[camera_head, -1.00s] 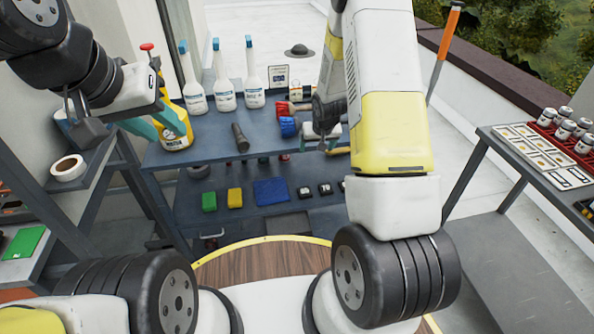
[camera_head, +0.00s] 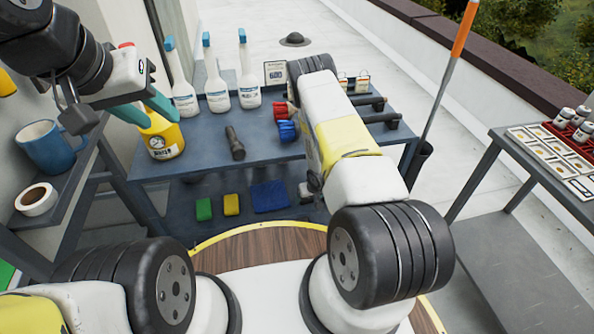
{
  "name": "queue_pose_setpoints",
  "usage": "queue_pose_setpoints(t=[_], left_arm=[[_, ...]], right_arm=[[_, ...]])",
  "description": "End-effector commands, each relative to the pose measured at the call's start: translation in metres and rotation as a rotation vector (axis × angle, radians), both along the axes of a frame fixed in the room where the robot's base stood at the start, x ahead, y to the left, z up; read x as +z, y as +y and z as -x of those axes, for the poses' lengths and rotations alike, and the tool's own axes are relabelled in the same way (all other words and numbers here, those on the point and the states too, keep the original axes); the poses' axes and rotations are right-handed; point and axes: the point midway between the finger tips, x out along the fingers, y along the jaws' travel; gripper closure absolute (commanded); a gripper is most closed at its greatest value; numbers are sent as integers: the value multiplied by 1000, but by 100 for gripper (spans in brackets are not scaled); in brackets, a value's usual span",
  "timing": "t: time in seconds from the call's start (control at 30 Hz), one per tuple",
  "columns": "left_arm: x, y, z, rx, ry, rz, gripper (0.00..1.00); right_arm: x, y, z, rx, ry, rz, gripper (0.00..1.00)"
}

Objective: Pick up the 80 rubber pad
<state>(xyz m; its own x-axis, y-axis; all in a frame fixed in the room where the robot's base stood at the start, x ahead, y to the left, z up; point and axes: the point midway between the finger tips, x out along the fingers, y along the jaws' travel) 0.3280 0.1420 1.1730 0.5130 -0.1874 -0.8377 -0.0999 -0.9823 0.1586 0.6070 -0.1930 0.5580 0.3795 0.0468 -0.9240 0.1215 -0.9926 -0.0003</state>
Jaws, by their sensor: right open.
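The black numbered rubber pads are not clearly visible now. Their place on the lower shelf (camera_head: 180,212), right of the blue cloth (camera_head: 270,196), lies mostly behind my right arm, so I cannot make out the 80 pad. My right gripper (camera_head: 307,191) is low beside that place, just right of the cloth. Most of it is hidden by my own arm, and I see nothing held in it.
Spray bottles (camera_head: 247,85), a dark torch (camera_head: 235,143) and blue and red brushes (camera_head: 287,131) stand or lie on the upper table top above the shelf. A green sponge (camera_head: 203,209) and yellow sponge (camera_head: 231,204) lie left of the cloth. A mug (camera_head: 45,148) is at left.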

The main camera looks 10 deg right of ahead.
Motion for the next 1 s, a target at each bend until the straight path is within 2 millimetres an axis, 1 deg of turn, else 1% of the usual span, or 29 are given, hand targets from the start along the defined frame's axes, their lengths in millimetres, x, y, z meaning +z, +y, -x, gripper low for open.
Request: queue_pose_setpoints(t=[0.03,0.17,0.3,0.4,0.5,0.7,0.77,0.8,0.87,1.0], left_arm=[[0,0,0,0,0,0,64],[0,0,0,0,0,0,64],[0,0,0,0,0,0,64],[0,0,0,0,0,0,64],[0,0,0,0,0,0,64],[0,0,0,0,0,0,64],[0,0,0,0,0,0,64],[0,0,0,0,0,0,64],[0,0,0,0,0,0,64],[0,0,0,0,0,0,64]], right_arm=[[-6,0,-2,1,1,1,20],[-20,-1,-10,2,0,1,20],[-39,-2,-20,2,0,1,20],[-49,-1,-25,1,-1,0,20],[-53,-1,-27,0,0,1,20],[-54,-1,-28,0,0,1,20],[-53,-1,-28,0,0,1,30],[-53,-1,-28,0,0,1,38],[-53,-1,-27,0,0,0,49],[-53,-1,-27,0,0,1,77]])
